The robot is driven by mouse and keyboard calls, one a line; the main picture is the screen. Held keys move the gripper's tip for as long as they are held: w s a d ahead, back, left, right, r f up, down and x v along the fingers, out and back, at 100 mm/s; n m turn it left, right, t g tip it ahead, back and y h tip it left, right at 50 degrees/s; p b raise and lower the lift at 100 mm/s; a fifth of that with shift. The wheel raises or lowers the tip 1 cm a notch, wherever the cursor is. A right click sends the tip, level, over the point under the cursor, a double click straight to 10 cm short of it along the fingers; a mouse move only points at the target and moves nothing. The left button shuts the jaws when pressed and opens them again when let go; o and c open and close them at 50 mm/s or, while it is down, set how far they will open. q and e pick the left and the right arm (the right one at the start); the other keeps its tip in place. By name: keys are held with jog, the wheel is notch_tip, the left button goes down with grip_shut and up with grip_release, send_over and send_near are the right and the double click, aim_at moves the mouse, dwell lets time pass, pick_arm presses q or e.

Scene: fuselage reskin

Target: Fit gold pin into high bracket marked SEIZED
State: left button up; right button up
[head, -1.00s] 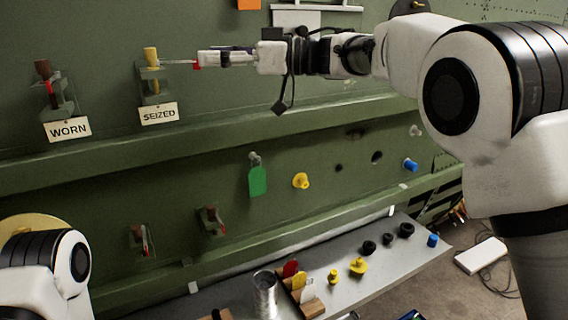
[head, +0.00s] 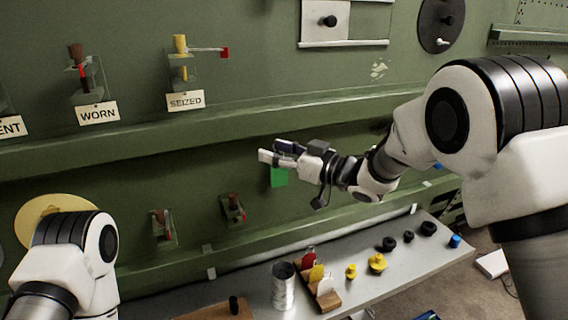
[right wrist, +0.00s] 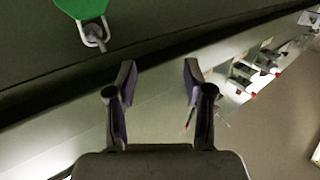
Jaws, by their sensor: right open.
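The high bracket marked SEIZED (head: 184,76) is on the green wall at the upper left, above its white SEIZED label (head: 186,101). The gold pin (head: 180,44) stands upright at the bracket's top. A thin silver rod with a red end (head: 224,53) sticks out to the right from the bracket, beside the gold pin. My right gripper (head: 270,153) is open and empty, below and to the right of the bracket, in front of a green tag (head: 279,177). Its open fingers also show in the right wrist view (right wrist: 160,82). My left gripper is out of view.
The WORN bracket (head: 88,84) stands to the left, holding a brown pin. Below, a grey bench (head: 400,268) bears a metal can (head: 284,286), a wooden tag rack (head: 328,300), yellow plugs and black rings. A wall ledge runs below the high brackets.

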jog(key=f, duration=0.1)
jog(key=d, duration=0.1)
jog(key=f+m+t+h, duration=0.1)
jog(key=shift+s+d+f, duration=0.25)
jog(key=shift+d+f, duration=0.05)
jog(key=shift+f, duration=0.05)
jog(key=shift+a, duration=0.1)
